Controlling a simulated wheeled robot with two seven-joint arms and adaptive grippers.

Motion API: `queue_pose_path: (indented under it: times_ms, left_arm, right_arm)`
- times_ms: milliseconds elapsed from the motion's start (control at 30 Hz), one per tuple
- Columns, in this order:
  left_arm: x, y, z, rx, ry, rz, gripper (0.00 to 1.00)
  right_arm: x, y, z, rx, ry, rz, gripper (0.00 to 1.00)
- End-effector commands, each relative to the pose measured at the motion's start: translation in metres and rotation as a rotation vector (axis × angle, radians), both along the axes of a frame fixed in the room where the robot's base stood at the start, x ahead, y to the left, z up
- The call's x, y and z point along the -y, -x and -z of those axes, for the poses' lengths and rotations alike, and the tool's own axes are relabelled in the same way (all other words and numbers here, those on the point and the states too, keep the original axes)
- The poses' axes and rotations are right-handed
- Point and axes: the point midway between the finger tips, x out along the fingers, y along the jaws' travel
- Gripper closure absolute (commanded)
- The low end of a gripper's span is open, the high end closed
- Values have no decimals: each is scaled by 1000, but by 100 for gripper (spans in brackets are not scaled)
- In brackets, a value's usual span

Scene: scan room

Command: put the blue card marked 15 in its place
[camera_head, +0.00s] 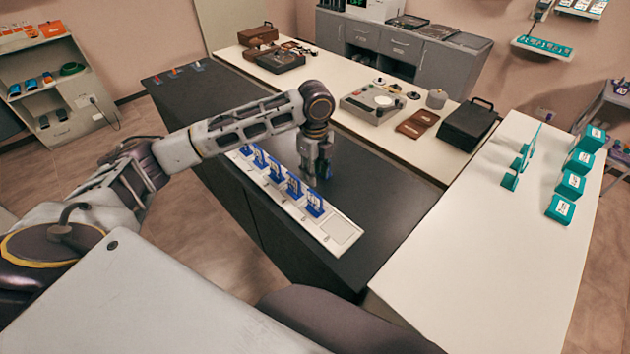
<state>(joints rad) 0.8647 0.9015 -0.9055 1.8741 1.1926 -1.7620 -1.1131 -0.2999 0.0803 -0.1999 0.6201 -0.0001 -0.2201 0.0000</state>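Several blue cards stand upright in a row on a long white strip (341,232) on the black counter; the nearest is a blue card (314,203). The strip's near right end is an empty square place. My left gripper (318,178) points down just beyond the strip, over the black counter. The numbers on the cards are too small to read. My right gripper is not in view.
A white table (480,265) on the right holds teal boxes (571,183) and upright teal cards (515,172). A white bench behind holds a grey device (372,104) and a black case (468,125). The black counter (385,215) right of the strip is clear.

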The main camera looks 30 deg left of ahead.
Motion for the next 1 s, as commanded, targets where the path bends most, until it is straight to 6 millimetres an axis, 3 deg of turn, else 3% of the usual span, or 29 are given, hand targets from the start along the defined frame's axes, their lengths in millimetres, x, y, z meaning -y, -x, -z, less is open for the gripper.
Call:
queue_pose_path:
  times_ms: [300,1000]
  left_arm:
    - [0,0,-21,0,1,0,68]
    - [0,0,-21,-1,1,0,68]
  right_arm:
    - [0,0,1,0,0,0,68]
    - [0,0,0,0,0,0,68]
